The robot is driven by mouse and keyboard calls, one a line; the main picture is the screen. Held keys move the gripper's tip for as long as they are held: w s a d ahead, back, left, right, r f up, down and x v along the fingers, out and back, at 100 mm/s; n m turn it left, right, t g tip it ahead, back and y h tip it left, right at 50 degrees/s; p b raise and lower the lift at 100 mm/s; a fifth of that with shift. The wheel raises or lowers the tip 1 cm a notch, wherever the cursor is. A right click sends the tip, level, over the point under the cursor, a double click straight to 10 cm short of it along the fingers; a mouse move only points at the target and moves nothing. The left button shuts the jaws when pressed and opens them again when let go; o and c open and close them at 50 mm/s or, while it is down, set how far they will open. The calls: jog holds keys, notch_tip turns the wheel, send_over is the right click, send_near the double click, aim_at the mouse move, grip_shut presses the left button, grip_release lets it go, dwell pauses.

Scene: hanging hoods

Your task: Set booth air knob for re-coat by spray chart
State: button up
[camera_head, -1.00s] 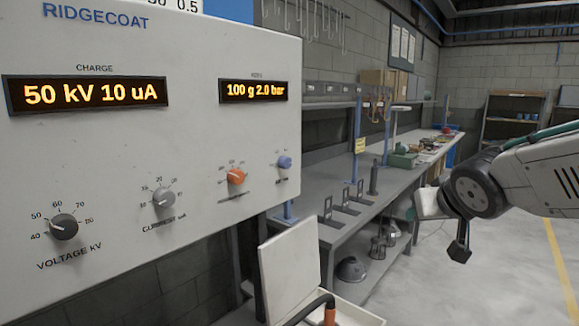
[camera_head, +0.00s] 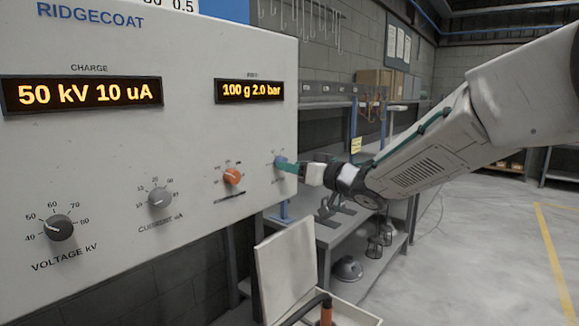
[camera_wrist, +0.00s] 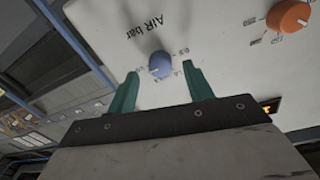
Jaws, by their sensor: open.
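The blue air knob (camera_head: 281,161) is at the right end of the panel's knob row, partly covered by my gripper in the head view. My gripper (camera_wrist: 158,80) is open, with one green finger on each side of the knob and a gap to each. Whether the fingertips reach past the knob's face is unclear. My gripper (camera_head: 290,165) meets the panel side from the right. The feed display (camera_head: 250,90) reads "100 g 2.0 bar".
The orange knob (camera_head: 233,176) is just left of the blue one. The grey current knob (camera_head: 159,195) and dark voltage knob (camera_head: 59,228) are farther left. The charge display (camera_head: 82,94) reads "50 kV 10 uA". An open white box (camera_head: 285,270) stands below the panel.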

jog(key=shift+x, duration=1.2)
jog(key=c, duration=1)
jog(key=shift+o, duration=0.2)
